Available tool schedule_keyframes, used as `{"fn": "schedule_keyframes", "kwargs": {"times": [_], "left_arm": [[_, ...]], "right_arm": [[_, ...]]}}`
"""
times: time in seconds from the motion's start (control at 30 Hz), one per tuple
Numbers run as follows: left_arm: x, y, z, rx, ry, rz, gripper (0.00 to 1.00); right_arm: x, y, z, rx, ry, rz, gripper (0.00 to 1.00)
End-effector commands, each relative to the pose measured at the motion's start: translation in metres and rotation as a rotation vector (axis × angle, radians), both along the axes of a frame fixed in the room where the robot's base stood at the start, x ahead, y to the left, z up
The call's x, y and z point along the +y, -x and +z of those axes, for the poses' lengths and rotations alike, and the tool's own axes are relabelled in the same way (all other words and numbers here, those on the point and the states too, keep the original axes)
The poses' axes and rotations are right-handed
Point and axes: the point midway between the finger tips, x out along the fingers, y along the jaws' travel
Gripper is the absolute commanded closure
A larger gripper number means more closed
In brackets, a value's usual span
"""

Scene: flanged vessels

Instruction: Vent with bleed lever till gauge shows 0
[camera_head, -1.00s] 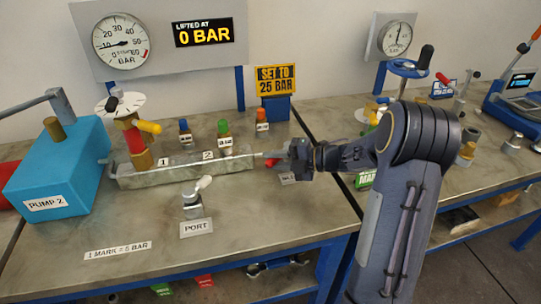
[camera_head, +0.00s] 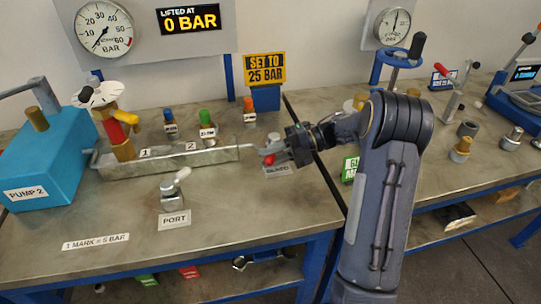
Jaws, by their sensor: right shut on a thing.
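The large gauge (camera_head: 104,28) hangs on a grey panel at the upper left in the head view. Its needle points to the lower left, at or very near the low end of the scale. My right gripper (camera_head: 272,153) is shut on the bleed lever (camera_head: 269,160), whose red part shows at the fingers. The gripper hides part of the lever. My left gripper is not in view.
A long metal trough (camera_head: 170,164) marked 1 and 2 runs left of my gripper, with several colour-capped bottles behind it. The blue pump (camera_head: 45,165) stands at the left. A port fitting (camera_head: 172,198) stands in front. The bench front is mostly clear.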

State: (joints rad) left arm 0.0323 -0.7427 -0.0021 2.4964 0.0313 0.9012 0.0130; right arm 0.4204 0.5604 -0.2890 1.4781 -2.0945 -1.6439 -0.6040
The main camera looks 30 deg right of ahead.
Motion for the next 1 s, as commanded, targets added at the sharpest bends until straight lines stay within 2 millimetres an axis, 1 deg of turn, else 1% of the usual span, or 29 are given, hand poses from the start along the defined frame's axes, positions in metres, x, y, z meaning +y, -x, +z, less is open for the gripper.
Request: {"fn": "schedule_keyframes", "kwargs": {"times": [0.33, 0.37, 0.5, 0.53, 1.0], "left_arm": [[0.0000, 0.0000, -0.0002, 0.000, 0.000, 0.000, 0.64], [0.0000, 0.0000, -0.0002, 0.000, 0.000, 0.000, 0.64], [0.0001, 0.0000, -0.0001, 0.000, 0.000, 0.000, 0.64], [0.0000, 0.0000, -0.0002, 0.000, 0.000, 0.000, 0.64], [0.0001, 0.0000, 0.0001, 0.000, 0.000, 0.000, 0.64]], "right_arm": [[-0.0002, 0.0003, -0.0016, 0.002, 0.003, 0.002, 1.00], [-0.0001, 0.0003, -0.0016, 0.002, 0.003, 0.002, 0.75], [-0.0001, 0.0003, -0.0012, 0.001, 0.003, 0.001, 0.56], [-0.0001, 0.0002, -0.0011, 0.000, 0.003, 0.002, 0.55], [0.0001, -0.0001, 0.0001, -0.001, 0.001, -0.005, 0.55]]}}
